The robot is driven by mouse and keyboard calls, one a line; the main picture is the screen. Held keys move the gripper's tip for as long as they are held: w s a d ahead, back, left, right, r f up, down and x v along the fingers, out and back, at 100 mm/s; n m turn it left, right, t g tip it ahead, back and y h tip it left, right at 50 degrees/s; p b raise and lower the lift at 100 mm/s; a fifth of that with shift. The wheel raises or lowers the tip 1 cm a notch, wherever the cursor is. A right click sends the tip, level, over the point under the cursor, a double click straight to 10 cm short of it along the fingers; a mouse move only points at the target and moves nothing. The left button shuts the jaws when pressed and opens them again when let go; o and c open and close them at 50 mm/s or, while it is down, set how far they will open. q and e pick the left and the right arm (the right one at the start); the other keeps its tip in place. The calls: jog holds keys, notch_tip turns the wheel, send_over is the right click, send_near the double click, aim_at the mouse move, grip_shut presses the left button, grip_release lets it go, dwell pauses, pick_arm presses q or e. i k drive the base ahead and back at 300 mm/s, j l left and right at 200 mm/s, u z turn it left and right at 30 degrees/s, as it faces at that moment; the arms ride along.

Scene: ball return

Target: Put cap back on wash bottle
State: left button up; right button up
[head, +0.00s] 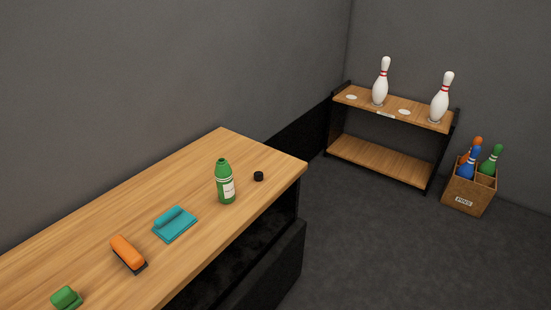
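A green wash bottle (225,184) with a pale label stands upright on the wooden counter (215,143), near its right end. Its top looks dark and no cap sits on it. A small black cap (258,176) lies on the counter to the right of the bottle, apart from it and near the counter's right edge. Neither of my grippers shows in the head view.
A folded teal cloth (174,224), an orange brush (128,253) and a green object (66,297) lie along the counter. A shelf rack (380,160) with two white pins and a box of coloured pins (467,191) stand beyond open floor.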

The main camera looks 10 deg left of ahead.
aim_at(223, 174)
jog(key=i+l, duration=0.35)
jog(key=i, duration=0.2)
jog(key=i+l, duration=0.35)
jog(key=i, duration=0.15)
